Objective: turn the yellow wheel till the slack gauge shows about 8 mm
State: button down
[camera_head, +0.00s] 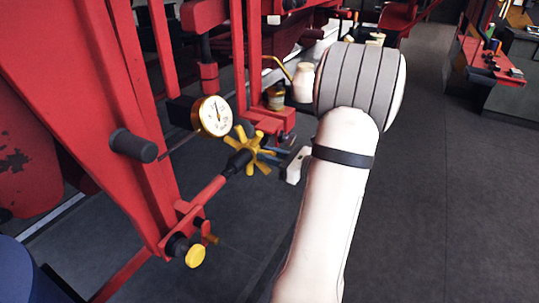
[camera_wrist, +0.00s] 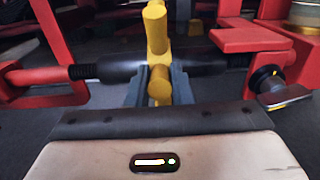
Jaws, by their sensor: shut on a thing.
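The yellow wheel (camera_head: 249,151) with several stubby spokes sits on a dark sleeve of a red rod in the head view. In the wrist view one yellow spoke (camera_wrist: 156,28) stands up, and a lower one points towards me between the grey fingers. My gripper (camera_head: 276,153) reaches the wheel from the right, and in the wrist view my gripper (camera_wrist: 159,88) is shut on that lower spoke. The slack gauge (camera_head: 215,116), a round white dial with a brass rim, is just above the wheel. Its needle points roughly upwards; the figures are too small to read.
A red frame (camera_head: 115,100) stands close on the left, with a dark round peg (camera_head: 133,145) sticking out. A yellow knob (camera_head: 195,256) is at the rod's lower end. Open dark floor (camera_head: 440,200) lies on the right.

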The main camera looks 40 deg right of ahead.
aim_at(269, 170)
jog(key=shift+f, duration=0.1)
jog(key=shift+s+f+b, duration=0.1)
jog(key=shift+f+b, duration=0.75)
jog(key=shift+f, duration=0.55)
jog(key=shift+f+b, duration=0.25)
jog(key=shift+b, duration=0.05)
jog(key=shift+w+a+f+b, duration=0.1)
jog(key=shift+w+f+b, duration=0.2)
jog(key=shift+f, duration=0.2)
jog(key=shift+w+a+f+b, duration=0.1)
jog(key=shift+w+f+b, duration=0.05)
jog(key=shift+f+b, duration=0.25)
jog(key=shift+f, duration=0.2)
jog(key=shift+w+a+f+b, duration=0.15)
jog(key=shift+w+f+b, duration=0.2)
jog(key=shift+w+f, duration=0.15)
jog(key=shift+f, duration=0.15)
